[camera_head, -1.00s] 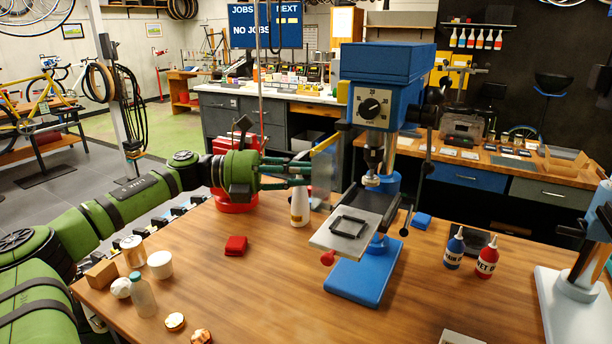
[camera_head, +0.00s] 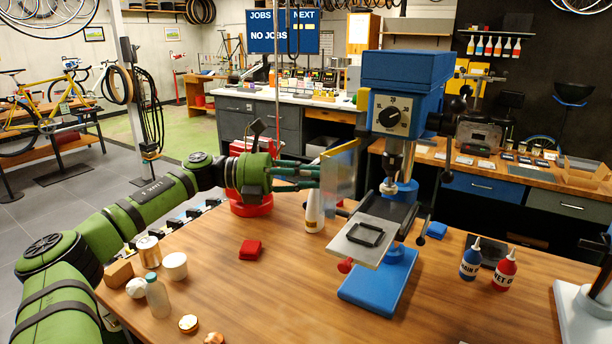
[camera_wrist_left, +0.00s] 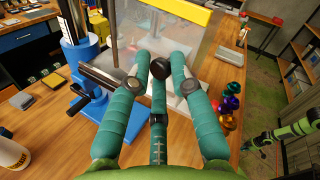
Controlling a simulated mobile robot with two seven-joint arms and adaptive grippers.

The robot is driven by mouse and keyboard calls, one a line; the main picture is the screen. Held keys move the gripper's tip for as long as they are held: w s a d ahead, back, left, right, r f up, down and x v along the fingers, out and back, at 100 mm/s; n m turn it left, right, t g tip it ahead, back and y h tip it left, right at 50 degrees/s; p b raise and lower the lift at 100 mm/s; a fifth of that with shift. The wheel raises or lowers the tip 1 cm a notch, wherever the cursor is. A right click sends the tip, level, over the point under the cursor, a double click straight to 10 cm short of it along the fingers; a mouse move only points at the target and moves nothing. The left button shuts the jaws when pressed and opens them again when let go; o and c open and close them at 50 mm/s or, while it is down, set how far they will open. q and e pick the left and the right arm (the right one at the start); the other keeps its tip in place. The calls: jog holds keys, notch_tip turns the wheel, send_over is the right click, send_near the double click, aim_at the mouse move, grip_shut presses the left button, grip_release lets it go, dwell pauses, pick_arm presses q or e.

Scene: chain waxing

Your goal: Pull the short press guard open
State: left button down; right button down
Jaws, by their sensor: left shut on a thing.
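The blue press (camera_head: 405,75) stands mid-table in the head view, with a dial on its front and a grey plate (camera_head: 362,240) below. Its clear guard (camera_head: 343,175), with a yellow top edge, stands out at the press's left side. The guard also shows in the left wrist view, with its yellow edge (camera_wrist_left: 175,12) at the top. My left gripper (camera_head: 312,174) reaches it from the left. Its teal fingers are shut around a dark round knob (camera_wrist_left: 158,71) in front of the clear panel. My right gripper (camera_wrist_left: 247,147) seems to show small at lower right there; its fingers are unclear.
A white bottle (camera_head: 314,212) stands below my left gripper. A red block (camera_head: 251,250) and several small containers are on the left of the table. Blue (camera_head: 470,260) and red (camera_head: 503,272) bottles stand right of the press. The table's front middle is clear.

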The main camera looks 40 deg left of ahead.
pick_arm(q)
jog(key=shift+w+a+r+t, duration=0.3)
jog(key=shift+a+r, duration=0.15)
jog(key=shift+r, duration=0.1)
jog(key=c, duration=1.1)
grip_release()
jog(key=shift+c, duration=0.2)
jog(key=shift+w+d+f, duration=0.2)
jog(key=shift+w+f, duration=0.35)
jog(key=shift+w, duration=0.3)
jog(key=v, duration=1.2)
jog(key=shift+r, duration=0.2)
